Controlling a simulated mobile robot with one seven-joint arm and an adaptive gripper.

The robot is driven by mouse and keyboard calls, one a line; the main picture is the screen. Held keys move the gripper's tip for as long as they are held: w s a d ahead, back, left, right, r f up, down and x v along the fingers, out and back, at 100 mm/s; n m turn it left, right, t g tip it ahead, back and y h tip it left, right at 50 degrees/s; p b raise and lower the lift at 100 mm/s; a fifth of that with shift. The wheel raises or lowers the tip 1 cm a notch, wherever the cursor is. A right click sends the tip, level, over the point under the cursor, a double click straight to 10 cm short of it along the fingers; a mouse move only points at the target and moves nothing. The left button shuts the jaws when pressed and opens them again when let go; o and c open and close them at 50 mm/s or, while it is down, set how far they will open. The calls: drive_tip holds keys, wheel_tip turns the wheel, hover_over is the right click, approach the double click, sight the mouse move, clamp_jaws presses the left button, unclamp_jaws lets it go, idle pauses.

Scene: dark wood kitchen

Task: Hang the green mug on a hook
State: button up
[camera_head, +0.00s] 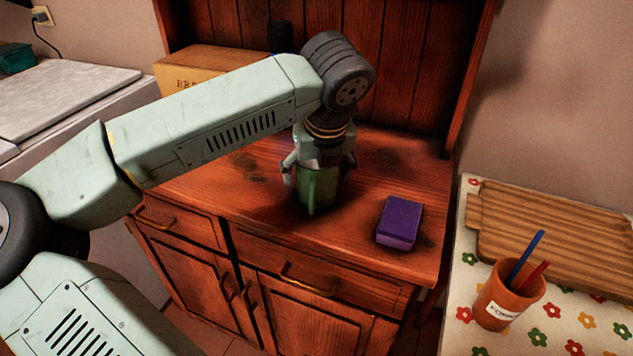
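The green mug (317,190) stands upright on the dark wood cabinet top (245,193), its handle facing the camera. My gripper (318,168) is right above it, pointing down, with its fingers at the two sides of the mug's rim. The fingers are spread about as wide as the mug. I cannot tell whether they press on it. No hook shows in this view; the upper part of the cabinet is cut off and partly hidden by my arm.
A purple box (399,222) lies right of the mug. A bread box (200,68) stands behind my arm. At right, a flowered table holds a cutting board (560,228) and an orange cup (507,295) with blue and red utensils. The cabinet's back wall (415,65) rises behind.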

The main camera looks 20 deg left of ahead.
drive_tip(key=c, duration=1.2)
drive_tip(key=shift+r, duration=0.15)
drive_tip(key=shift+r+b, duration=0.3)
drive_tip(key=shift+r, duration=0.3)
wheel_tip(320, 180, up, 2)
drive_tip(key=shift+r+b, duration=0.1)
drive_tip(key=shift+b, duration=0.35)
drive_tip(key=s+a+r+b, duration=0.1)
drive_tip(key=s+a+b, duration=0.2)
drive_tip(key=s, duration=1.2)
drive_tip(key=shift+s+r+b, duration=0.15)
drive_tip(key=shift+s+b, duration=0.15)
drive_tip(key=shift+s, duration=0.05)
